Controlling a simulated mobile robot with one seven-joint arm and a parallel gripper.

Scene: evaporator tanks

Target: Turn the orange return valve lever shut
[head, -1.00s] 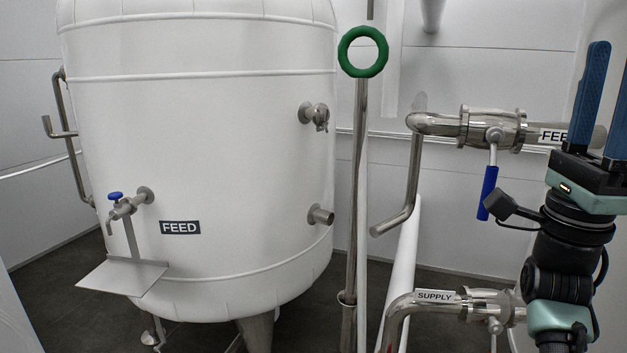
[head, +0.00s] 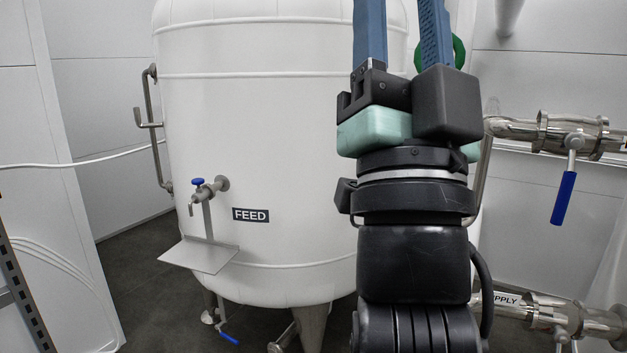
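No orange valve lever shows in the head view. My gripper (head: 403,15) stands upright in front of the right part of the white feed tank, with its blue fingers pointing up. The fingers are apart with a clear gap between them and nothing in it. Their tips are cut off by the top edge.
The white tank (head: 280,130) has a blue-knobbed tap (head: 208,190) and a shelf (head: 199,256). At right are a steel pipe valve with a blue lever (head: 564,198) and a supply pipe (head: 570,318). A dark slotted frame (head: 18,285) is at lower left. Dark floor shows left of the tank.

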